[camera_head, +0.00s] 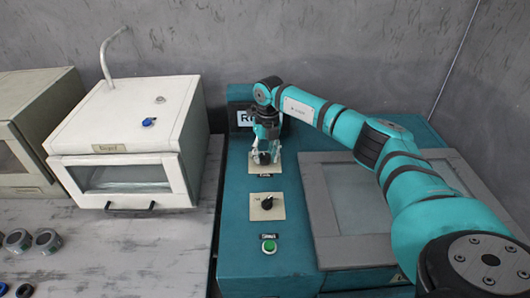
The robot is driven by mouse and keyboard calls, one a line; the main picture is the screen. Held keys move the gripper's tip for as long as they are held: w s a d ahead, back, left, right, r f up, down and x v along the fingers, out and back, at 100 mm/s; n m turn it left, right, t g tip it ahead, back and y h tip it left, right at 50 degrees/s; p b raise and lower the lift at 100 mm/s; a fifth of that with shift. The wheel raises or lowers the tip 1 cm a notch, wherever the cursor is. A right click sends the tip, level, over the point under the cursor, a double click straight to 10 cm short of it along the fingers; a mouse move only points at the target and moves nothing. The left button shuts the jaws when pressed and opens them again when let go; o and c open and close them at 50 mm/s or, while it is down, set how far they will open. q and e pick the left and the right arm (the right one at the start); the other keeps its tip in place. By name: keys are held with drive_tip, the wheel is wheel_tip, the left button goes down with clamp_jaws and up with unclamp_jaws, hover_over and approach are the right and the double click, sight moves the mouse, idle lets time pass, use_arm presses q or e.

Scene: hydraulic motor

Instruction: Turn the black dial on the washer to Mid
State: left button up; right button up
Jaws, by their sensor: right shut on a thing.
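The washer (240,262) is a teal machine right of centre. A black dial (267,203) sits on a beige plate on its top, in plain view, with nothing touching it. Behind it is a second beige plate (256,168) with a small dark label at its front edge. My right gripper (264,158) points down over this rear plate and is shut on the rear dial, which the fingers mostly hide. The dial's setting and the label text are too small to read. My left gripper is not in view.
A green button (268,245) is at the washer's front. A grey-framed glass lid (318,215) lies under my right arm. A white box with a window (170,115) and blue knob stands left, with several round parts (48,241) on the bench. A grey wall is behind.

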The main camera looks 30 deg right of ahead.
sight(267, 155)
drive_tip(key=shift+r+m, duration=0.1)
drive_tip(key=shift+m, duration=0.8)
drive_tip(key=o, duration=1.1)
drive_tip(key=shift+o, duration=0.2)
wheel_tip(267, 155, up, 12)
drive_tip(key=shift+d, duration=0.35)
drive_tip(key=shift+s+p, duration=0.1)
drive_tip(key=shift+p, duration=0.25)
